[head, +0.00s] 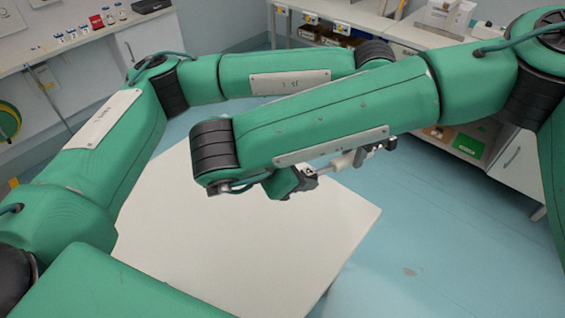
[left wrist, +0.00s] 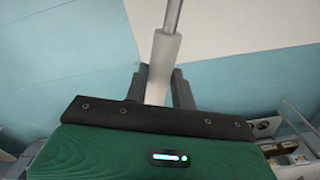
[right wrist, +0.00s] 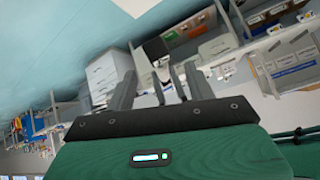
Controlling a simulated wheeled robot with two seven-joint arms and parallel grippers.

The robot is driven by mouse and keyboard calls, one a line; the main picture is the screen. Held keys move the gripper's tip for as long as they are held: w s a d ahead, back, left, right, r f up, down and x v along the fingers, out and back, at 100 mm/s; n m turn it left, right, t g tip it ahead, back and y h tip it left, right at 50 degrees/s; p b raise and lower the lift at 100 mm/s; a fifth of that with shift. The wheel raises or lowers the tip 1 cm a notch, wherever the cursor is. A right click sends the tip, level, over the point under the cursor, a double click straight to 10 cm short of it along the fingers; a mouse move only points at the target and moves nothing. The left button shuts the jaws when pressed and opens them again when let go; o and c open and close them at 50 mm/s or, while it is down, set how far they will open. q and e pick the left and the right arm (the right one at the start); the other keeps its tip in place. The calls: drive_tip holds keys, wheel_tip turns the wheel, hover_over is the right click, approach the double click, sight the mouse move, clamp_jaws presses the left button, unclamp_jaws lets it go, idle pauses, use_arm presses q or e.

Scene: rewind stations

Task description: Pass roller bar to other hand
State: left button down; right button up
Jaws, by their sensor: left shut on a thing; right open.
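The roller bar has a white sleeve and a thin metal rod. In the head view the bar (head: 341,162) lies slantwise below my right forearm. In the left wrist view the white sleeve (left wrist: 161,62) sits between the fingers of my left gripper (left wrist: 160,82), which is shut on it. The rod extends away from that gripper. My left gripper (head: 366,152) is partly hidden behind my right arm. My right gripper (head: 307,181) is close to the rod's far end; whether they touch I cannot tell.
A white table top (head: 230,255) lies below the arms. A counter with small bottles (head: 95,22) stands at the back left. Cabinets and a counter (head: 435,40) stand at the back right. Blue floor (head: 450,240) is clear at the right. My two arms cross closely.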

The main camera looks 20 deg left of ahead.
sight(311, 171)
drive_tip(key=shift+x, duration=2.55)
drive_tip(key=c, duration=0.9)
use_arm(q)
drive_tip(key=c, duration=1.1)
unclamp_jaws()
use_arm(e)
clamp_jaws()
use_arm(q)
drive_tip(key=shift+r, duration=0.1)
wheel_tip(311, 171, up, 12)
drive_tip(key=shift+f, duration=0.1)
